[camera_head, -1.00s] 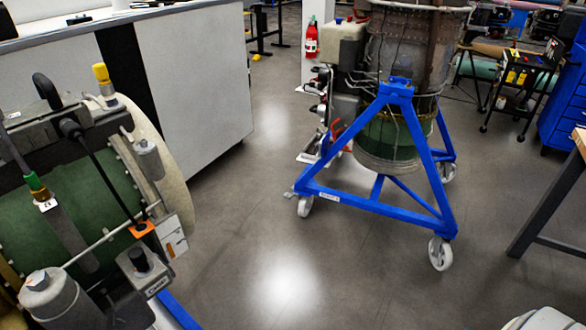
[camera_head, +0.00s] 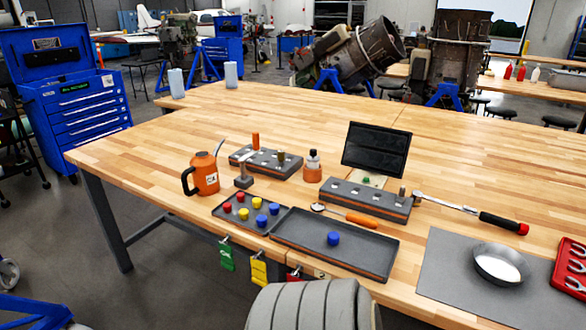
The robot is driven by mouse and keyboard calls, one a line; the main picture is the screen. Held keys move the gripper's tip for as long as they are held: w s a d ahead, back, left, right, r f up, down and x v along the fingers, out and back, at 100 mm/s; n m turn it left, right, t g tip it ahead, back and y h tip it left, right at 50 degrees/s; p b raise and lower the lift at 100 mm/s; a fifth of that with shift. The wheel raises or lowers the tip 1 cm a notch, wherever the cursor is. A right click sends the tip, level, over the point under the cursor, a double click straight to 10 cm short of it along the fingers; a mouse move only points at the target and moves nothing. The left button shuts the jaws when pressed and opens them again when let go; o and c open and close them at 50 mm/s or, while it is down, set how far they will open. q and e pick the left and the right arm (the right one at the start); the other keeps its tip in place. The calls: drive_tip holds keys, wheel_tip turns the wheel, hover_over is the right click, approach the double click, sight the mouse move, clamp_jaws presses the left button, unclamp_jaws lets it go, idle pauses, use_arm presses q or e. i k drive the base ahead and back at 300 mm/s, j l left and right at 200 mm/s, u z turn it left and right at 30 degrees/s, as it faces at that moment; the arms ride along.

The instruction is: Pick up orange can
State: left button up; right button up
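The orange can (camera_head: 205,175) stands upright on the wooden workbench (camera_head: 130,150), near its left front part. It has a black handle on its left side and a thin pale spout rising to the right. Nothing touches its handle. Neither my left nor my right gripper is in view.
Just right of the can are a small grey stand (camera_head: 243,181) and a grey block holder (camera_head: 266,163). In front lie a tray of coloured caps (camera_head: 226,217) and a larger dark tray (camera_head: 300,246). The bench left of the can is clear.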

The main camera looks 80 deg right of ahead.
sight(203, 167)
drive_tip(key=z, duration=2)
drive_tip(key=i+j, duration=0.15)
drive_tip(key=j, duration=0.15)
drive_tip(key=z, duration=0.05)
